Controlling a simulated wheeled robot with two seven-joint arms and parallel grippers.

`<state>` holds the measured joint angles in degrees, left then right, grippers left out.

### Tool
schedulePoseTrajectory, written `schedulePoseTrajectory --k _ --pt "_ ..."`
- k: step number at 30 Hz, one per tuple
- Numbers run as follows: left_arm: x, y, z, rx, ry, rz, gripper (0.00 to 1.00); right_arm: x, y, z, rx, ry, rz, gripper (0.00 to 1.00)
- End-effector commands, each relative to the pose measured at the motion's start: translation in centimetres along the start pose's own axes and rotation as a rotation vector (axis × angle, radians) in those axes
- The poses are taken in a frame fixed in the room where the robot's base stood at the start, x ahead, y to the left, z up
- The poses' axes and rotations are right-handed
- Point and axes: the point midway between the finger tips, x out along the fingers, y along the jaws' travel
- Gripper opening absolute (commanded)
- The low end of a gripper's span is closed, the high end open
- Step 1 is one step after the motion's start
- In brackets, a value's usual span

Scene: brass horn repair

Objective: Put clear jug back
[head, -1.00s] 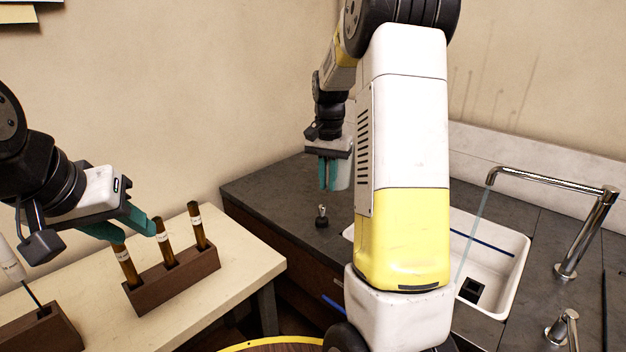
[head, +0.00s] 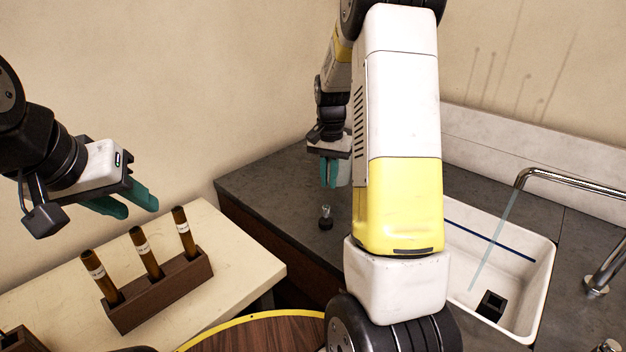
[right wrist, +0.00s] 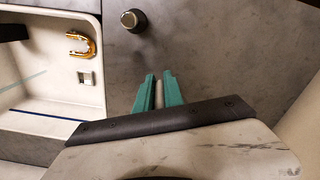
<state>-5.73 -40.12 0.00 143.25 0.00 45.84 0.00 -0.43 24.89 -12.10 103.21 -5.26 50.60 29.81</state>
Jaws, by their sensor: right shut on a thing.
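My right gripper (head: 328,186) hangs over the dark counter near the wall. Its teal fingers are shut on a narrow pale part (right wrist: 159,95), seen between them in the right wrist view. A whitish, cup-like form (head: 343,174) shows beside these fingers in the head view, partly hidden by my right arm; it looks like the jug, but its clear body cannot be made out in the wrist view. My left gripper (head: 142,211) is open and empty, above and behind the rack on the pale table.
A small dark knobbed object (head: 325,217) stands on the counter below my right gripper. A white sink (head: 543,275) with a running tap (head: 575,185) is at right; a brass piece (right wrist: 82,44) lies in it. A wooden rack (head: 160,293) holds three brown tubes.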

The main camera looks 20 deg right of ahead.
Motion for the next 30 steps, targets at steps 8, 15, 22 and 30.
schedulePoseTrajectory --k 8,15,22,30 --pt "0.0 0.0 0.0 0.000 0.000 0.000 0.35 3.1 0.0 0.0 0.001 0.001 -0.001 0.00" --pt "0.0 0.0 0.0 0.000 0.000 0.000 0.35 3.5 0.0 -0.1 0.000 0.003 -0.002 0.00" --pt "0.0 0.0 0.0 0.000 0.000 0.000 0.35 3.8 0.0 0.0 0.000 0.000 0.000 0.26" --pt "0.0 0.0 0.0 0.000 0.000 0.000 0.35 3.8 0.0 0.0 0.000 0.000 0.000 0.34"
